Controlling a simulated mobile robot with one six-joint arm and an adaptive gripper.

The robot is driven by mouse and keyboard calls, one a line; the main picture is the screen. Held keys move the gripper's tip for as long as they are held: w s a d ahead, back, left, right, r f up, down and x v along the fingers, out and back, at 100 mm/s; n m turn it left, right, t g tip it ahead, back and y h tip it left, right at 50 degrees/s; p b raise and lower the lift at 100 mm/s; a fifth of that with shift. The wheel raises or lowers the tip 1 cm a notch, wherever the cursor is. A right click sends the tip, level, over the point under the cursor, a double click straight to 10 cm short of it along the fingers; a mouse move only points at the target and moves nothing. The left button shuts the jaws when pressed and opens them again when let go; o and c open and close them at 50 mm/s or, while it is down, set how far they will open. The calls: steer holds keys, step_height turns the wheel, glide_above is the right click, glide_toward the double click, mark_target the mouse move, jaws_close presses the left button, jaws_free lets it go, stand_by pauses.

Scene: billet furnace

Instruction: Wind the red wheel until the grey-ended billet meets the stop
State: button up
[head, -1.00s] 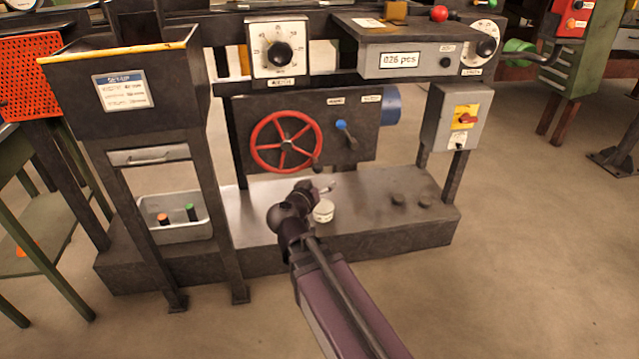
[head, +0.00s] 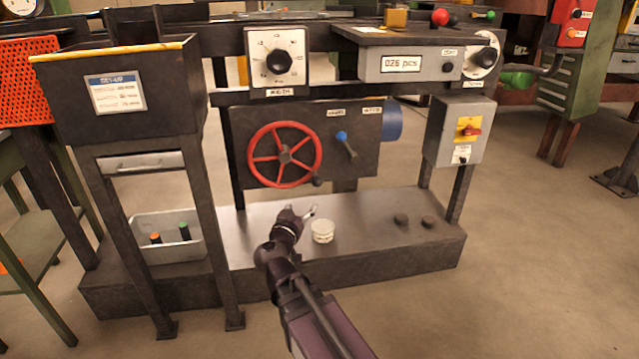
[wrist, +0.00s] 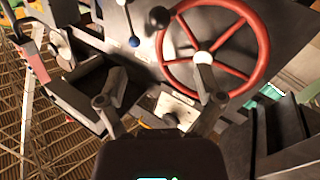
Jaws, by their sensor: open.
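The red wheel (head: 285,156) has several spokes and a black handle knob (head: 318,182) at its lower right. It is mounted on a dark panel, and its rim also shows at the upper right of the wrist view (wrist: 265,50). My gripper (head: 302,213) is open and empty, in front of and below the wheel in the head view. In the wrist view its two fingers (wrist: 160,72) are spread apart, and the right fingertip overlaps the wheel in the picture; I cannot tell the gap. The grey-ended billet and the stop cannot be made out.
A blue-knobbed lever (head: 342,138) is right of the wheel. A white round tub (head: 322,231) stands on the metal plinth (head: 360,215) near my gripper. A grey tray (head: 180,247) holds small items. A switch box (head: 458,130) stands at right. Open floor lies in front.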

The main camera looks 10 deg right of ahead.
mark_target(315, 185)
steer(key=shift+w, duration=0.1)
steer(key=shift+x, duration=6.8)
steer(key=shift+f, duration=0.1)
jaws_close()
steer(key=shift+d, duration=0.3)
steer(key=shift+a, duration=0.3)
